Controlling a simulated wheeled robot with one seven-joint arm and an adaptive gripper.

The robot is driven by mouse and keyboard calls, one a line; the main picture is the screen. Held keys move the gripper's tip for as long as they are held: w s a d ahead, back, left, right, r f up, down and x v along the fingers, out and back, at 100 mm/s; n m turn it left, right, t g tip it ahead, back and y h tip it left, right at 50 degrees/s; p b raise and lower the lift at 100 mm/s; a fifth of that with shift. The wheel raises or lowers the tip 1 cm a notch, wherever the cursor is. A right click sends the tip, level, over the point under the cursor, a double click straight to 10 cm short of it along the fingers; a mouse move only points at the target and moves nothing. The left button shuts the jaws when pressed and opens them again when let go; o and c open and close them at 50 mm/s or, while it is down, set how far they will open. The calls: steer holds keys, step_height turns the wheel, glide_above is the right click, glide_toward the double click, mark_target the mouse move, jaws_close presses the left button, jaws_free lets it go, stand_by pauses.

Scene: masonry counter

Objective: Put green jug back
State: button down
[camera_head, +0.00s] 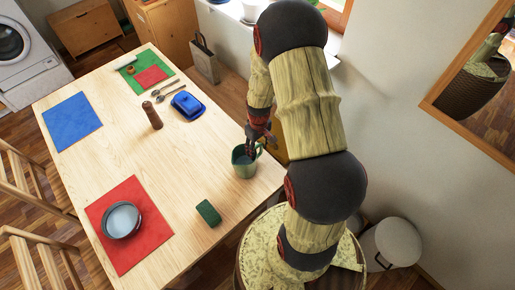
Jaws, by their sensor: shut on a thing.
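The green jug (244,165) is at the right edge of the wooden table, below the end of my arm. Its handle side faces right. My gripper (252,149) is at the jug's upper right rim and is shut on it. The fingertips are small and partly hidden by the jug and the wrist. I cannot tell whether the jug's base touches the table.
The table (180,160) holds a red mat (150,245) with a bowl (122,220), a green block (208,213), a brown pepper mill (152,115), a blue butter dish (188,105), a blue mat (71,121) and a green mat (133,83). The table's middle is clear.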

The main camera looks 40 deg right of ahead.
steer(key=c, duration=1)
jaws_free()
steer(key=shift+o, duration=0.2)
step_height(320, 180, up, 12)
steer(key=shift+d+f+p, duration=0.15)
steer(key=shift+p, duration=0.8)
steer(key=w+a+r+t, duration=0.1)
steer(key=a+r, duration=0.4)
steer(key=r, duration=0.6)
steer(key=s+a+r+t, duration=0.2)
steer(key=s+a+r, duration=0.4)
steer(key=r, duration=0.3)
steer(key=s+a+r+t, duration=0.2)
steer(key=s+a+r, duration=0.5)
steer(key=a+r, duration=0.1)
steer(key=shift+s+r+t, duration=0.25)
steer(key=shift+r+t, duration=0.05)
steer(key=shift+r, duration=0.55)
